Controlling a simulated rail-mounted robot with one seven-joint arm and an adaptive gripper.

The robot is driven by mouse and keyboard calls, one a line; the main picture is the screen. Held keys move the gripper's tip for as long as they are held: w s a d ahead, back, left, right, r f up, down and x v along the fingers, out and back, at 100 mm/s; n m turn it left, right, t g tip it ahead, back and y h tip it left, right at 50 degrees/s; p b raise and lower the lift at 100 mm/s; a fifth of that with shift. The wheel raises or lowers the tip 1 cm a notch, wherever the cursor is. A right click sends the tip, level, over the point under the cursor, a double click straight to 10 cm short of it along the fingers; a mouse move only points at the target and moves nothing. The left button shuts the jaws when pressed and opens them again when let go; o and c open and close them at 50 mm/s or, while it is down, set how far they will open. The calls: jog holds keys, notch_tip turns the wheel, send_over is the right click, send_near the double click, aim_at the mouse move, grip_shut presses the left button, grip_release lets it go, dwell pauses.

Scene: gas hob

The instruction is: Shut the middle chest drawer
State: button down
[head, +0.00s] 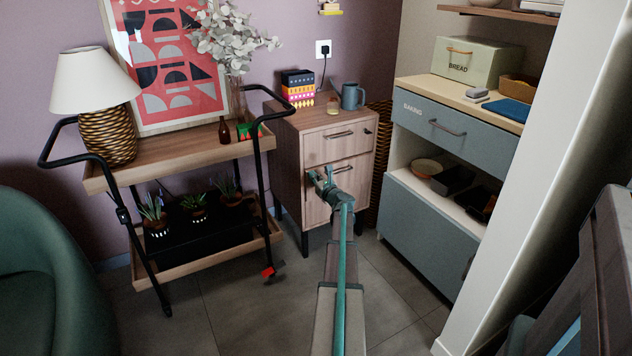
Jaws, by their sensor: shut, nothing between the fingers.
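A wooden chest (289,160) stands against the back wall in the middle of the head view. Its upper drawer front (325,145) has a dark bar handle and looks flush. Below it is another front (350,187) with a similar handle (343,169). A dark line runs along its top edge; I cannot tell how far it stands out. My gripper (317,175) is shut and empty in front of the left part of this lower front. I cannot tell whether it touches. My gripper and arm hide part of the lower front and the chest's bottom.
A wooden trolley (185,158) with black rails stands left, holding a lamp (95,90) and plants. A blue-grey cabinet (425,228) marked "BAKING" stands right of the chest. Stacked boxes (298,88) and a mug (352,96) sit on the chest. Tiled floor (240,310) is clear in front.

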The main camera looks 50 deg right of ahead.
jog(key=shift+x, duration=1)
jog(key=shift+w+d+r, duration=0.1)
jog(key=shift+r, duration=0.05)
